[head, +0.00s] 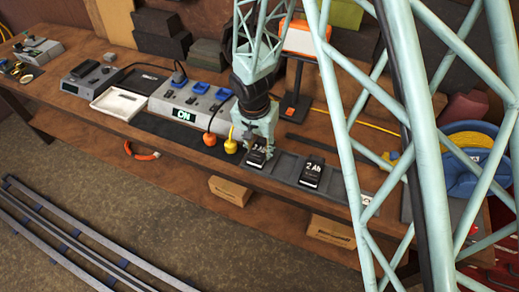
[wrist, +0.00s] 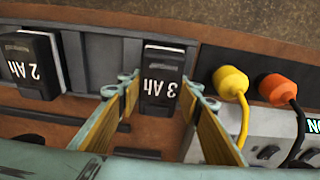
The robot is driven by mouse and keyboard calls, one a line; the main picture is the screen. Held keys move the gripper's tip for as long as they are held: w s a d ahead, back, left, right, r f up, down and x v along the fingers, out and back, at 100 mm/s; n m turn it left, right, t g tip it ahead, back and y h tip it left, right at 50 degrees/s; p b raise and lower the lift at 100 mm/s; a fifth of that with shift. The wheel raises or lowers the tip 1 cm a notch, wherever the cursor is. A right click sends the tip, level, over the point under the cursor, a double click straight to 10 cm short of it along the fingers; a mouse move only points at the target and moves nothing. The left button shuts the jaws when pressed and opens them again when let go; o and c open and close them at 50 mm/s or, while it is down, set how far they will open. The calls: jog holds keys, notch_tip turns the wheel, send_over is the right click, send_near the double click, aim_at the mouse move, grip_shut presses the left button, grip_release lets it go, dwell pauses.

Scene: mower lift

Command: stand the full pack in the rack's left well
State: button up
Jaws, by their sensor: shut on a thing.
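A black battery pack marked 3 Ah (head: 257,158) is at the left end of the grey rack (head: 284,168). In the wrist view this pack (wrist: 160,75) appears upside down between the fingers. My gripper (head: 262,147) is shut on it from above; its tan-padded fingers (wrist: 160,98) flank the pack. I cannot tell whether the pack rests fully on the rack floor. A second black pack marked 2 Ah (head: 312,172) stands farther right in the rack, apart from my gripper, and also shows in the wrist view (wrist: 33,65). No charge mark is readable on either pack.
A white tray (head: 118,101) lies farther left. A pale lattice column (head: 350,150) crosses the right side.

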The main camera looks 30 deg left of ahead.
aim_at(258, 152)
jog(key=o, duration=1.1)
jog(key=shift+r+p, duration=0.2)
jog(key=shift+p, duration=0.1)
notch_tip(258, 152, up, 12)
jog(key=s, duration=0.1)
jog(key=shift+s+d, duration=0.15)
jog(key=shift+s, duration=0.25)
jog(key=shift+f, duration=0.15)
